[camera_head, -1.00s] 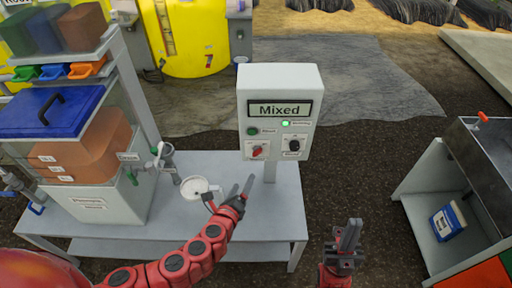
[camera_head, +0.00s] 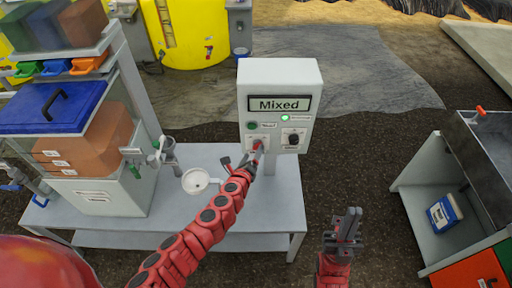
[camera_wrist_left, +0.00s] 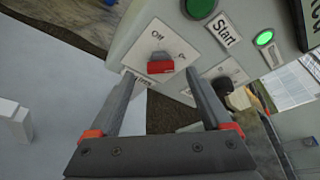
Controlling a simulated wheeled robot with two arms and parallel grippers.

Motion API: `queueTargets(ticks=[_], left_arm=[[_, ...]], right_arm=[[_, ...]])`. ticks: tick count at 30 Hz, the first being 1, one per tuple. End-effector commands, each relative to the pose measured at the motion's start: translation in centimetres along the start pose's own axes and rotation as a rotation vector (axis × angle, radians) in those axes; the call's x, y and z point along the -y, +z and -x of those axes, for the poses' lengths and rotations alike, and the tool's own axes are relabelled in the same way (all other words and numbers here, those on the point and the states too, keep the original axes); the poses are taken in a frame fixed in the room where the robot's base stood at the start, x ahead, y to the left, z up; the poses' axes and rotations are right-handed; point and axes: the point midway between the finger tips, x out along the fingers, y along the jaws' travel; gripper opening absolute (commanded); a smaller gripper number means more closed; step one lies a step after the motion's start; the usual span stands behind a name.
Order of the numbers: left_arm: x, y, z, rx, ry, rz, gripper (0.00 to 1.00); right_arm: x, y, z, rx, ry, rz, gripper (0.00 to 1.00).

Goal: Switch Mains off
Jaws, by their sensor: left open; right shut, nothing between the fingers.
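The control box (camera_head: 278,80) on a post has a display reading "Mixed". Its red rotary switch (camera_wrist_left: 160,67) sits on a white plate marked "Off", with a second, hard-to-read mark and a partly hidden lower label that seems to read "Mains". The red handle lies roughly level in the left wrist view, not in line with "Off". My left gripper (camera_head: 256,158) is open in front of this switch, its fingers (camera_wrist_left: 161,76) either side of the handle; I cannot tell if they touch it. My right gripper (camera_head: 344,228) is shut and empty, away from the box.
A green start button (camera_head: 252,125), a lit green lamp (camera_head: 285,117) and a black knob (camera_head: 293,138) are close by on the same face. The grey bench (camera_head: 225,212) carries a white round dish (camera_head: 196,181) and a tank. An open cabinet stands right.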

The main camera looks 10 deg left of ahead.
Motion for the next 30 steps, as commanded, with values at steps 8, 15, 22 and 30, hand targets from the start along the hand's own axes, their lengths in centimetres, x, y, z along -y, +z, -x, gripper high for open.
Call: queueTargets(ticks=[8, 15, 22, 30], left_arm=[[-0.1, -0.1, -3.3, -0.001, 0.000, 0.004, 0.82], [0.0, -0.3, -4.3, -0.005, 0.000, 0.001, 0.82], [0.0, -0.3, -4.3, -0.006, 0.000, 0.001, 0.82], [0.0, -0.3, -4.3, -0.005, -0.001, 0.001, 0.39]], right_arm=[[0.0, 0.1, 0.4, 0.000, 0.000, 0.000, 0.00], [0.0, 0.1, 0.5, 0.000, 0.000, 0.000, 0.00], [0.0, 0.1, 0.5, 0.000, 0.000, 0.000, 0.00], [0.0, 0.1, 0.5, 0.000, 0.000, 0.000, 0.00]])
